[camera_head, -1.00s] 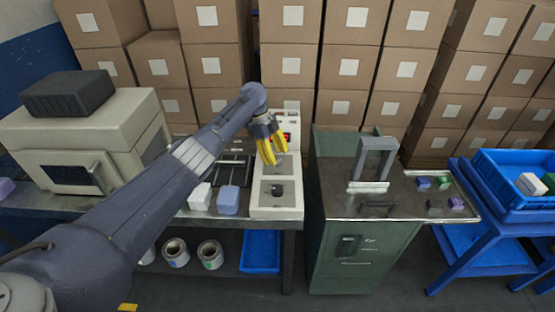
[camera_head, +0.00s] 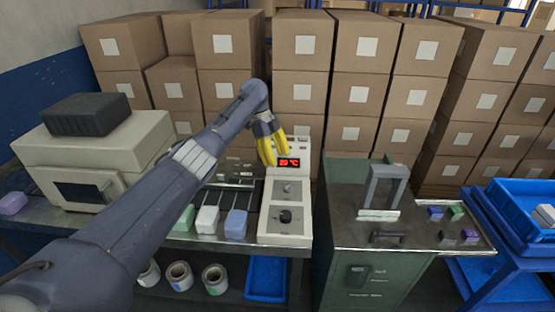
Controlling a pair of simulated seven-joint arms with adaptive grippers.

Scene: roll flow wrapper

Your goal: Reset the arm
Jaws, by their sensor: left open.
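My left arm reaches in from the lower left. Its gripper (camera_head: 271,150) has yellow fingers that are apart and hold nothing visible. The fingers hang at the upper left edge of the white control box (camera_head: 286,212), close to its red lit display (camera_head: 289,162). I cannot tell whether they touch the box. The box has a small knob and a larger dark knob (camera_head: 286,216) below the display. The right gripper is not in view.
Several soap-like blocks, one of them white (camera_head: 207,219), lie on the rack left of the box. A beige machine (camera_head: 92,160) stands at left. A green cabinet (camera_head: 345,240) with a grey frame (camera_head: 386,187) stands at right. Blue bins (camera_head: 520,215) are far right. Stacked cartons fill the back.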

